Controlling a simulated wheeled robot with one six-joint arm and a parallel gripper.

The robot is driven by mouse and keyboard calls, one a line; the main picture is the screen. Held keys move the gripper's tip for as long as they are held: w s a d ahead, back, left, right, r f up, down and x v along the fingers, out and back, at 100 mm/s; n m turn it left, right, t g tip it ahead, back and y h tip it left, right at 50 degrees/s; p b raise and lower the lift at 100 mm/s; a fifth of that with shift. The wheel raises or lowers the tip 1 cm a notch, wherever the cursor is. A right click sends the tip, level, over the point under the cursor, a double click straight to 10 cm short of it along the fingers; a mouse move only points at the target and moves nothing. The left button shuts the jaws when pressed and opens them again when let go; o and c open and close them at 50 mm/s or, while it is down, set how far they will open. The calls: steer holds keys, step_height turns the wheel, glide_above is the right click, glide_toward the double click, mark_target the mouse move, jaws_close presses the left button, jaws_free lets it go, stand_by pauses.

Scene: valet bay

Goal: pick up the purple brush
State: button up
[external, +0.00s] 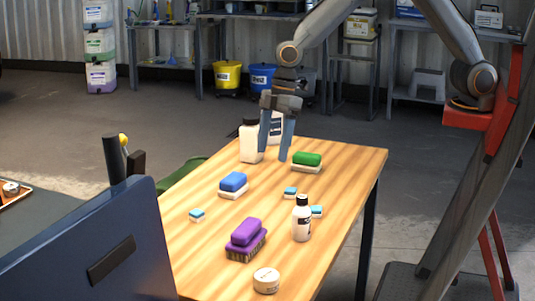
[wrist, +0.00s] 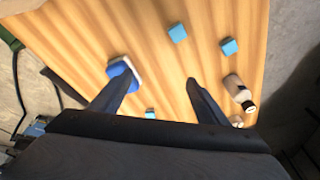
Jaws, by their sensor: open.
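The purple brush (external: 246,238) lies near the front of the wooden table, its purple top up and its dark bristles down. I do not see it in the wrist view. My gripper (external: 274,154) is open and empty, pointing down over the far part of the table. It is well behind the purple brush, beside the white bottles and the green brush. In the wrist view my two fingers (wrist: 163,84) are spread apart with bare wood between them. A blue brush (wrist: 123,68) shows at the left finger there.
On the table (external: 340,180) stand a black-capped white bottle (external: 302,220) and a round white tub (external: 266,280), both close to the purple brush. A blue brush (external: 233,183), a green brush (external: 307,159) and small blue sponges (external: 197,214) also lie there. A dark blue panel (external: 90,250) stands at left.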

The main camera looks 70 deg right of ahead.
mark_target(248, 223)
steer(key=s+a+f+n, duration=0.1)
steer(key=a+n, duration=0.1)
steer(key=a, duration=0.6)
steer(key=s+a+f+n+y, duration=0.1)
steer(key=s+a+f+n, duration=0.1)
steer(key=a, duration=0.7)
steer(key=s+a+f+n+g+y, duration=0.1)
steer(key=s+a+n, duration=0.1)
steer(key=a, duration=0.7)
steer(key=shift+s+f+b, duration=0.1)
steer(key=shift+f+b, duration=0.2)
steer(key=shift+b, duration=0.05)
steer(key=shift+p+x, duration=1.15)
steer(key=shift+x, duration=2.55)
steer(key=shift+d, duration=0.1)
steer(key=c, duration=1)
steer(key=shift+c, duration=1)
steer(key=shift+r, duration=0.1)
